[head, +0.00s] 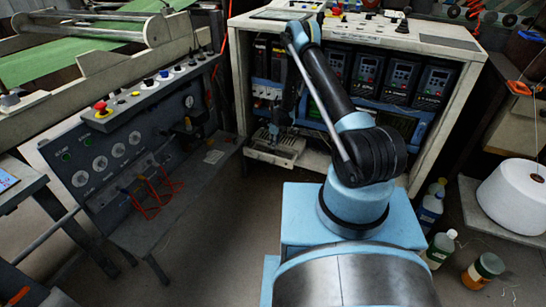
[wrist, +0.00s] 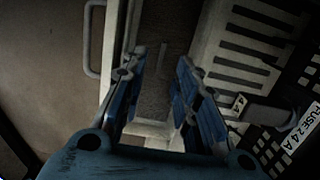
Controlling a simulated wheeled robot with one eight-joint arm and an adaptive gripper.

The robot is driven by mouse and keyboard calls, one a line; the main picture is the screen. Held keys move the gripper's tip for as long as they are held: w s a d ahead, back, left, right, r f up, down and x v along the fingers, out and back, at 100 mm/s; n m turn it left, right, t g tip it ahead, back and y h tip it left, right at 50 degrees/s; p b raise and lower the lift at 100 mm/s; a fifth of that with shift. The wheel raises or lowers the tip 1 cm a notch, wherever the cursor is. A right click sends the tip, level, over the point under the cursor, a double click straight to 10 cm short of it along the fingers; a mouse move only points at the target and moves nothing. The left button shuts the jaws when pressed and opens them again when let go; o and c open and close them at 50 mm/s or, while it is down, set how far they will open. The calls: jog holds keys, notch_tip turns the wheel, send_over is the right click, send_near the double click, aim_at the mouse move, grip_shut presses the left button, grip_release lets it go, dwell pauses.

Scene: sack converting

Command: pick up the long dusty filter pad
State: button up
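In the wrist view a long, narrow, grey-brown dusty strip, which looks like the filter pad (wrist: 152,45), lies in a pale frame (wrist: 116,45). My gripper (wrist: 155,72) is open, its two blue fingers on either side of the strip in the picture. I see nothing held between the fingers. I cannot tell whether the fingertips touch the strip or are above it. In the head view my gripper (head: 275,131) hangs at the lower left of the open cabinet, over a pale slotted tray-like part (head: 272,155). The pad is not clear there.
A pale slotted grille (wrist: 238,50) is just right of the fingers, and a metal handle (wrist: 92,40) is at the left. The open cabinet (head: 425,42) holds drive units (head: 370,70). A control console (head: 110,150) stands left. Bottles (head: 430,210) and a white spool (head: 513,195) stand right.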

aim_at(272, 152)
jog(key=shift+w+a+f, duration=0.1)
jog(key=shift+a+f, duration=0.05)
jog(key=shift+f, duration=0.8)
jog(key=shift+w+a+f, duration=0.1)
jog(key=shift+a+f, duration=0.05)
jog(key=shift+f, duration=0.75)
jog(key=shift+a+f, duration=0.15)
jog(key=shift+f, duration=0.8)
grip_shut()
